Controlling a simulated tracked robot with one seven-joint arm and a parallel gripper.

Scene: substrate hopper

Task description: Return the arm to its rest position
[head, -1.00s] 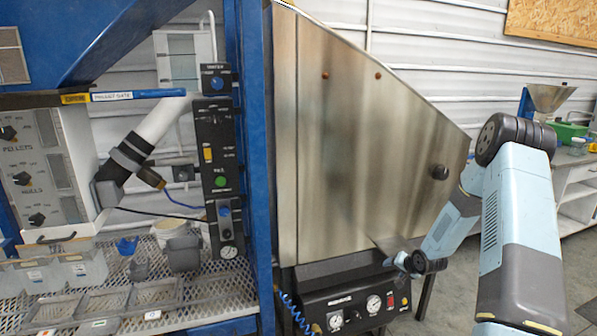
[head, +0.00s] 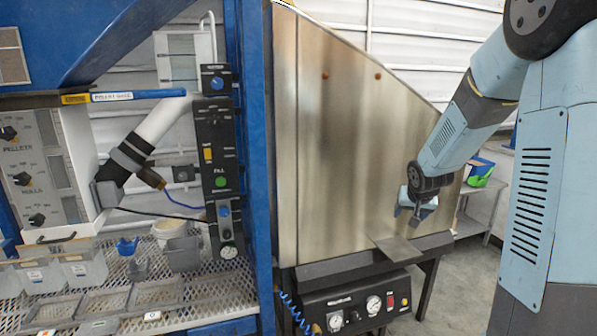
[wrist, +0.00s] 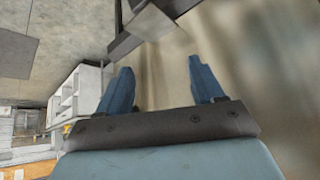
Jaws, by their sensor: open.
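My gripper (head: 416,213) is in front of the lower right part of the steel hopper (head: 345,150) in the head view, above and to the right of a flat metal plate (head: 397,250) that sticks out from the hopper's lower edge. My arm comes down to it from the upper right. In the wrist view my gripper (wrist: 160,88) has two blue fingers set wide apart, with nothing between them. The metal plate (wrist: 148,22) also shows beyond the fingers there.
A control box (head: 360,303) with gauges sits below the hopper. A blue frame post (head: 258,150) stands left of it, beside a mesh shelf (head: 225,290) with grey bins. A green and blue bin (head: 481,170) is on a bench behind at right. Floor at lower right is clear.

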